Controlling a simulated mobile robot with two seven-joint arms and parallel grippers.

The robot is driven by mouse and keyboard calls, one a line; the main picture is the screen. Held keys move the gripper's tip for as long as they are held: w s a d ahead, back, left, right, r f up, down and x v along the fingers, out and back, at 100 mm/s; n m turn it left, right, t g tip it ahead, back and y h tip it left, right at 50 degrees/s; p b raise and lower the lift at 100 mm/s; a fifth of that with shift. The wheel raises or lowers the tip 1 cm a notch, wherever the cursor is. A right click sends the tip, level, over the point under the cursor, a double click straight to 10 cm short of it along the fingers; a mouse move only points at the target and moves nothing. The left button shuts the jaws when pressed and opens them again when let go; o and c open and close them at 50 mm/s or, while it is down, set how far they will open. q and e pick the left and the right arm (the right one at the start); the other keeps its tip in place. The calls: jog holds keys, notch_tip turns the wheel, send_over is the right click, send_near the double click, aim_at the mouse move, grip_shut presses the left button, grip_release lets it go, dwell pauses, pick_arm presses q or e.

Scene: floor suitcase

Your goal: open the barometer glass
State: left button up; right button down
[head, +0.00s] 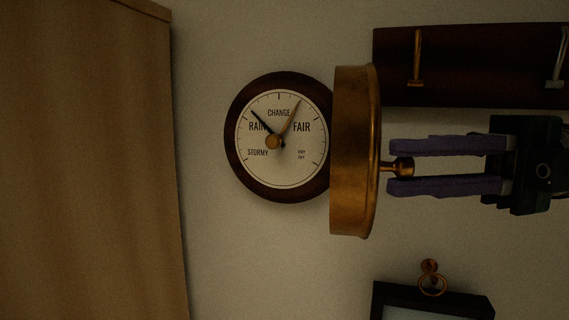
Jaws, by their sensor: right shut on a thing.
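The barometer (234,137) hangs on the wall, a dark round wooden body with a pale dial marked STORMY, RAIN, CHANGE and FAIR. Its dial is uncovered. The brass-rimmed glass cover (353,150) stands swung out at the barometer's right side, seen nearly edge-on. A small brass knob (404,167) sticks out from the cover's right face. My right gripper (397,167) comes in from the right, with purple fingers above and below the knob, shut on it. My left gripper is not in view.
A dark wooden rack (475,65) with brass hooks is on the wall at upper right, close above my right gripper. A dark frame (433,299) with a brass ring is at lower right. A tan curtain or panel (85,170) fills the left.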

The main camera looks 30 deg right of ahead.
jog(key=shift+w, duration=0.1)
jog(key=c, duration=0.8)
grip_release()
jog(key=shift+d, duration=0.1)
jog(key=shift+d+f, duration=0.1)
jog(key=shift+d, duration=0.15)
jog(key=b+v, duration=0.3)
jog(key=v, duration=0.4)
jog(key=shift+a, duration=0.1)
